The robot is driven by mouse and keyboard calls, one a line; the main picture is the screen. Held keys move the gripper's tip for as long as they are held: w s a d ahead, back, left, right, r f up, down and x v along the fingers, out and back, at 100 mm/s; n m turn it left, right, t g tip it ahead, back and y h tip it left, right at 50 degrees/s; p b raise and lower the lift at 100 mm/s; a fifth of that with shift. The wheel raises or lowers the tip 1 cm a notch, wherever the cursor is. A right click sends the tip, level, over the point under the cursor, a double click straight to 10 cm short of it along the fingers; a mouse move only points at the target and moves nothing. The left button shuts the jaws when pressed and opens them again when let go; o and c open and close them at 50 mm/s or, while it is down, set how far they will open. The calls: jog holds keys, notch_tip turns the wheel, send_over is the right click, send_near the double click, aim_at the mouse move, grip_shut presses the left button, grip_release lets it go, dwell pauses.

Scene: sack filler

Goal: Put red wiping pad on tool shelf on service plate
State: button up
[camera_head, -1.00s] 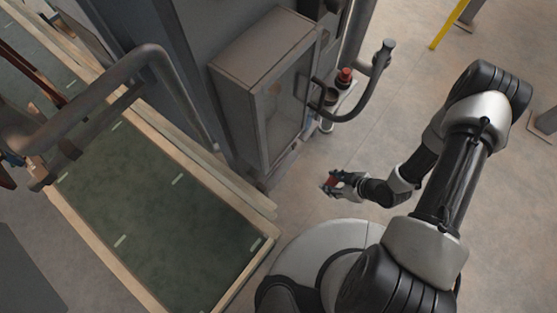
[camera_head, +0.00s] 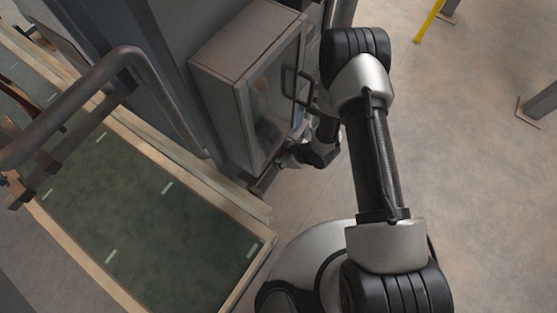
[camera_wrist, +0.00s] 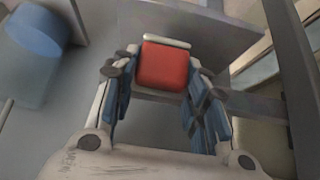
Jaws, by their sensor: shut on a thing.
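The red wiping pad (camera_wrist: 163,67) is a red block with a pale strip along its far edge, held between the fingertips in the wrist view. My gripper (camera_wrist: 160,75) is shut on it. In the head view my gripper (camera_head: 283,157) is close to the lower front of the grey cabinet, and the pad cannot be made out there. In the wrist view a grey panel (camera_wrist: 190,30) lies just beyond the pad. I cannot tell whether it is the tool shelf or the service plate, or whether the pad touches it.
The grey cabinet (camera_head: 222,82) with a dark handle (camera_head: 290,82) stands beside my arm. A green conveyor bed (camera_head: 150,205) with pale rails lies at left, under a bent tube rail (camera_head: 75,95). A blurred blue round thing (camera_wrist: 38,30) is at upper left in the wrist view.

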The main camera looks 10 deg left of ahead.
notch_tip(320, 180, down, 4)
jog(key=shift+w+a+f+b, duration=0.15)
jog(key=shift+f+b, duration=0.1)
jog(key=shift+b, duration=0.65)
jog(key=shift+r, duration=0.1)
jog(key=o, duration=1.4)
jog(key=p+v, duration=0.3)
jog(key=v, duration=0.9)
jog(key=shift+p, duration=0.35)
